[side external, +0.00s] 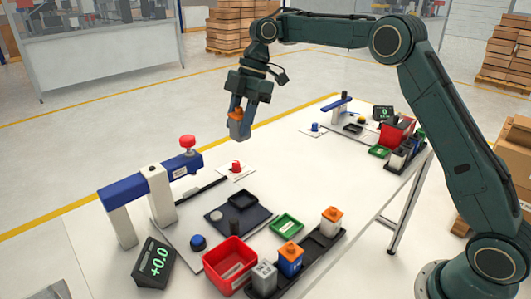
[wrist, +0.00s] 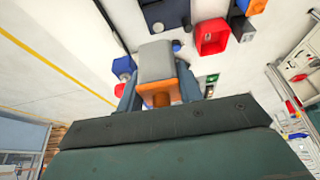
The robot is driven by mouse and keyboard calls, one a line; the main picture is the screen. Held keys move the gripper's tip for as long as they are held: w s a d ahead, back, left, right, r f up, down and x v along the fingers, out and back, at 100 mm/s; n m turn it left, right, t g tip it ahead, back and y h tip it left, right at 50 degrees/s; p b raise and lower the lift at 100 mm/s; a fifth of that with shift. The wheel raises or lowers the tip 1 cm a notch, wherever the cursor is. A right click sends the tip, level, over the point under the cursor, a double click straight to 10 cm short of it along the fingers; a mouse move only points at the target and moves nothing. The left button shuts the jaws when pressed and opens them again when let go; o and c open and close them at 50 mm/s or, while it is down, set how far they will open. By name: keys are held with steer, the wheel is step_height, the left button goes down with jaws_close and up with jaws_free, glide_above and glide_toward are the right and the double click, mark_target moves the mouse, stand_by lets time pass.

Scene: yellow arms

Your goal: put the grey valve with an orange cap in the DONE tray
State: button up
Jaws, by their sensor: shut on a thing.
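The grey valve with an orange cap (side external: 239,128) is held in the air above the table, cap toward the gripper. In the wrist view its grey body (wrist: 156,55) fills the middle, between my fingers. My gripper (side external: 238,112) is shut on it, high over the table beyond the near station. A small green tray (side external: 286,223) lies on the table to the right of a dark square pad, and a red bin (side external: 230,265) stands in front of it. I cannot read a DONE label on either.
A blue-topped press (side external: 150,187) with a red knob stands left. A second similar station is at the far right, with a red bin (side external: 397,131).

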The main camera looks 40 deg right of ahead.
steer(key=shift+s, duration=1.15)
glide_above(281, 231)
steer(key=d, duration=0.3)
steer(key=shift+w+a+f, duration=0.15)
steer(key=shift+w+f, duration=0.1)
steer(key=shift+f, duration=0.1)
steer(key=shift+f, duration=0.1)
step_height(281, 231, down, 20)
steer(key=shift+r, duration=0.1)
stand_by(0.4)
steer(key=o, duration=1.1)
